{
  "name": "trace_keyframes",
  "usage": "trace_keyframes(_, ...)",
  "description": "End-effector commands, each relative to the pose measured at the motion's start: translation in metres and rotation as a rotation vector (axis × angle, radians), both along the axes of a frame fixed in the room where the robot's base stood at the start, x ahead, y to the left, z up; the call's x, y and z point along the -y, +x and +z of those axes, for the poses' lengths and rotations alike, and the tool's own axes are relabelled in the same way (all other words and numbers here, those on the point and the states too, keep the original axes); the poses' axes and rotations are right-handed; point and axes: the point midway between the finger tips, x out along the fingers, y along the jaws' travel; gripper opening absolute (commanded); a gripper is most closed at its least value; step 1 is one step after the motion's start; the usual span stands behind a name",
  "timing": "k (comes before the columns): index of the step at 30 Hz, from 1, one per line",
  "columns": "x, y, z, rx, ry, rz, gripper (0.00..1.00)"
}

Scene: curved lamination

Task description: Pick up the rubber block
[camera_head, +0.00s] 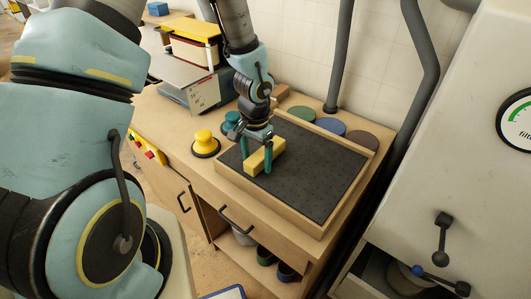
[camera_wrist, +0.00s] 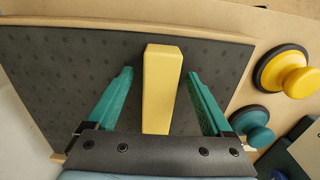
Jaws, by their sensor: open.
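The rubber block is the yellow block (camera_head: 265,155), lying on a dark dotted mat (camera_head: 315,165) in a shallow wooden tray. My gripper (camera_head: 257,162) points down over it with its green fingers on either side of the block. In the wrist view, the yellow block (camera_wrist: 162,85) stands between the two open fingers of my gripper (camera_wrist: 158,85), with a gap visible on each side. The block's near end is hidden behind the gripper's dark palm. I cannot tell the exact height of the fingertips above the mat.
A yellow knobbed disc (camera_head: 204,141) and a teal one (camera_head: 231,123) stand left of the tray. Green, blue and brown round discs (camera_head: 332,126) lie behind it. A grey machine (camera_head: 196,85) stands at the back left, a cabinet with a gauge at right. The mat's right part is clear.

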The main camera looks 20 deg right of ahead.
Motion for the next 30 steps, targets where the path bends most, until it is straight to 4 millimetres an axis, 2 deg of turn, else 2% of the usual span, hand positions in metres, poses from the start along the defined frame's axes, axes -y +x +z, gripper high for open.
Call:
trace_keyframes(9,0.0002,0.0000,-0.0044,0.000,-0.001,0.000,0.84)
trace_keyframes(30,0.0001,0.0000,-0.0042,0.000,-0.001,0.000,0.05)
